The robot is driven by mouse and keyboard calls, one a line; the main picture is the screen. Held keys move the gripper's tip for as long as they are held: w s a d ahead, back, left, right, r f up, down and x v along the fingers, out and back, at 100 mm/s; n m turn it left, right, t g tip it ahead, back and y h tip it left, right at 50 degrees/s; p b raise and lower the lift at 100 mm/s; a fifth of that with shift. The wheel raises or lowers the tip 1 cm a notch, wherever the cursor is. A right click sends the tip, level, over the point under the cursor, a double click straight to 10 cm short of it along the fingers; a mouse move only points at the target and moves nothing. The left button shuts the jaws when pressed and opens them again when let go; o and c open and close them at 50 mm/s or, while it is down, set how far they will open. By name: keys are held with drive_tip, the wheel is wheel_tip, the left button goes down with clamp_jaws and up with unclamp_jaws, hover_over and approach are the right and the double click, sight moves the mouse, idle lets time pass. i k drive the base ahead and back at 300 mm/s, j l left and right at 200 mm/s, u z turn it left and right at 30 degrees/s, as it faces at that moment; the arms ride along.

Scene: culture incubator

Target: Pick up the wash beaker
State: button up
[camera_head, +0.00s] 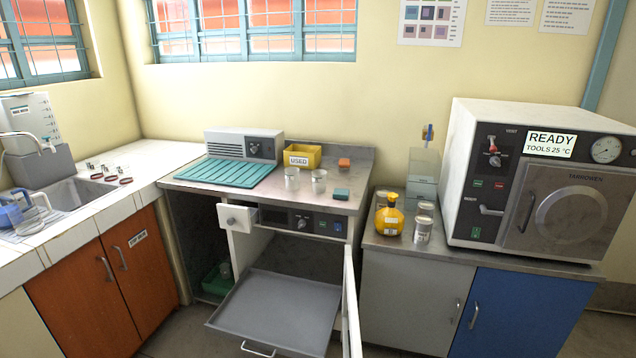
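Two clear glass beakers stand side by side on the middle metal counter: a left beaker (292,180) and a right beaker (319,182). Both are upright and apart from each other. I cannot read a label that tells which is the wash beaker. Two lidded, labelled containers, a front one (423,231) and a rear one (426,209), stand on the right counter. A small clear vessel (225,270) shows low in the open space under the middle counter. My gripper is not in view.
Below the middle counter, a grey tray (272,312) is pulled out, a small drawer (238,218) is open and a white door (351,308) stands open. A yellow USED bin (302,156) and teal mat (228,172) are near the beakers. A yellow bottle (389,217) stands right.

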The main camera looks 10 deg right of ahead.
sight(319, 176)
drive_tip(key=i+j+z, duration=0.3)
drive_tip(key=i+j, duration=0.8)
drive_tip(key=i, duration=0.3)
drive_tip(key=i+j+z, duration=0.25)
drive_tip(key=i+j, duration=1.05)
drive_tip(key=j, duration=0.15)
